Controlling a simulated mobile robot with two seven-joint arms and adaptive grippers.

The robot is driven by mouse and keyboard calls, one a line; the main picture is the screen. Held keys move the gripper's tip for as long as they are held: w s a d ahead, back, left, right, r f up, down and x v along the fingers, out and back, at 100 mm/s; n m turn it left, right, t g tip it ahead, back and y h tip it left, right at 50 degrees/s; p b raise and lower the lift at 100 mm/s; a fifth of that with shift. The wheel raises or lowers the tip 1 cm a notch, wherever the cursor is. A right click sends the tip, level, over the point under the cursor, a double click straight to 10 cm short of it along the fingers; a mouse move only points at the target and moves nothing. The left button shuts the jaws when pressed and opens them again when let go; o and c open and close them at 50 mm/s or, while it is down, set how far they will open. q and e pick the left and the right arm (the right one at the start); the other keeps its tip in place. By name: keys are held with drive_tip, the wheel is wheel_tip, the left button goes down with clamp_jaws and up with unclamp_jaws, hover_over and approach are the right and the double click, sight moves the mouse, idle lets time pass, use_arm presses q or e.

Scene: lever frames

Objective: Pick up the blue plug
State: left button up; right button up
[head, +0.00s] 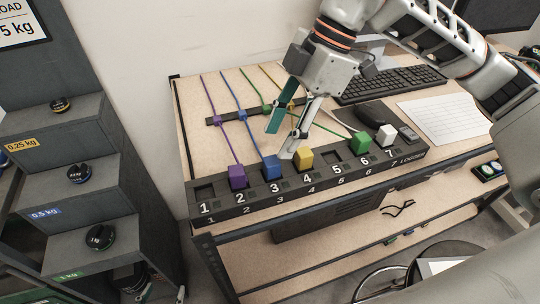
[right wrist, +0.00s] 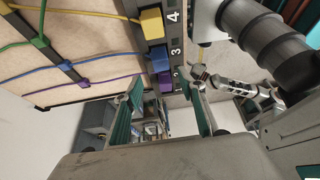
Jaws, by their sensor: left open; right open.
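The blue plug (head: 271,167) is a small block on a blue cable, standing in slot 3 of the dark numbered strip (head: 334,181). In the right wrist view the blue plug (right wrist: 158,62) sits between the yellow and purple plugs. My right gripper (head: 283,140) is open and empty, above the strip close to the blue and yellow plugs. Its two fingers (right wrist: 165,115) show apart, with no plug between them. My left gripper (head: 158,288) seems to be the partly cut-off one at the bottom edge, left of the table and away from the plugs.
The purple plug (head: 237,177) is in slot 2 and the yellow plug (head: 304,157) in slot 4, close on either side. Green (head: 361,143) and white (head: 386,135) plugs stand further right. Stepped grey shelves with weights stand left. A keyboard (head: 390,84) lies behind.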

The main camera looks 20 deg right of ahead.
sight(273, 160)
drive_tip(key=x, duration=0.3)
drive_tip(key=shift+s+d+f, duration=0.1)
drive_tip(key=shift+d+f, duration=0.1)
drive_tip(key=x, duration=0.4)
drive_tip(key=shift+f, duration=0.15)
drive_tip(key=shift+d, duration=0.1)
clamp_jaws()
